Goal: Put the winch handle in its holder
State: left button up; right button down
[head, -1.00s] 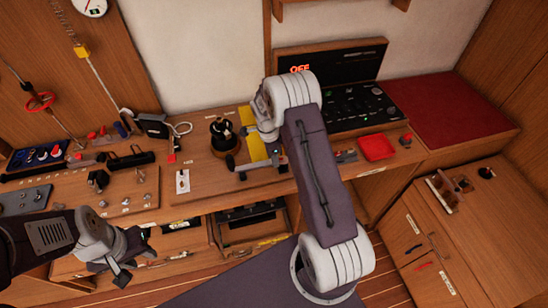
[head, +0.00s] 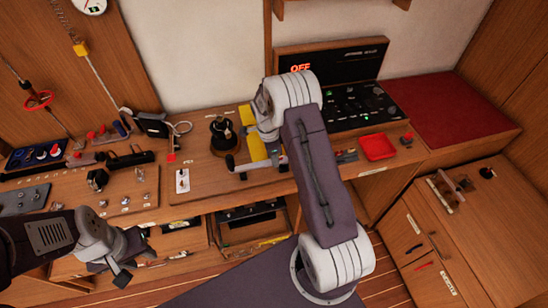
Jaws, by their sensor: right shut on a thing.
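The winch handle (head: 250,166) is a grey metal bar with a dark end at its left, just above the wooden console, right of and nearer than the black winch (head: 222,132). My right gripper (head: 264,152) is shut on the handle; its arm hides part of the grip. Yellow surfaces (head: 257,147) show beside and behind this gripper; I cannot tell whether they are the holder. My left gripper (head: 118,268) is low at the left, in front of the console and away from the handle. Its finger opening is unclear.
A switch plate (head: 182,181) lies left of the handle. A red tray (head: 377,147) and a black instrument panel (head: 358,105) are to the right. An open shelf (head: 250,232) lies below the console. The red-topped surface (head: 440,115) is clear.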

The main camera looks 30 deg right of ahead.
jog(key=shift+f+b, duration=0.8)
jog(key=shift+f, duration=0.25)
jog(key=c, duration=1.3)
grip_release()
jog(key=shift+c, duration=0.2)
jog(key=o, duration=0.5)
jog(key=shift+o, duration=0.2)
notch_tip(320, 180, up, 5)
jog(key=p, duration=0.3)
jog(key=shift+r+p, duration=0.1)
jog(key=shift+p, duration=0.3)
jog(key=shift+s, duration=0.1)
